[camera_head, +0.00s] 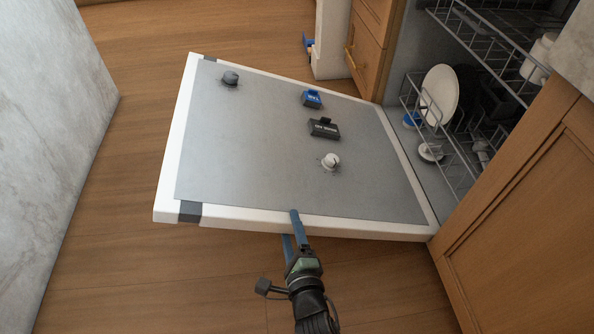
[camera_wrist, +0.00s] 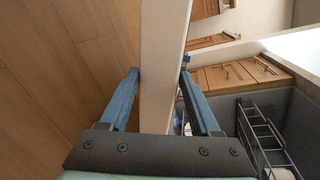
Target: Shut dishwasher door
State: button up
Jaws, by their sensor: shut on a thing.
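The dishwasher door (camera_head: 270,160) is folded down and open, its grey inner face turned up and its white rim showing. It stands out over the wooden floor. My gripper (camera_head: 292,226) is at the near side edge of the door, with one blue finger over the inner face and the other below the edge. In the wrist view, the white edge of the door (camera_wrist: 165,70) runs between the two fingers of my gripper (camera_wrist: 160,82), which are shut on it. The dishwasher interior (camera_head: 430,75) is open at the upper right.
Wire racks (camera_head: 440,130) hold a white plate (camera_head: 439,94) and other dishes inside the dishwasher. A wooden cabinet (camera_head: 520,210) stands at the right. A marble-like block (camera_head: 50,150) stands at the left. Wooden floor (camera_head: 125,220) is clear between it and the door.

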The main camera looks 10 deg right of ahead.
jog(key=shift+d+r, duration=0.35)
jog(key=shift+r, duration=0.05)
jog(key=shift+d+r+p, duration=0.2)
jog(key=shift+r+p, duration=0.2)
jog(key=shift+r, duration=0.05)
jog(key=o, duration=1.5)
jog(key=shift+a+f, duration=0.1)
jog(key=shift+c, duration=0.2)
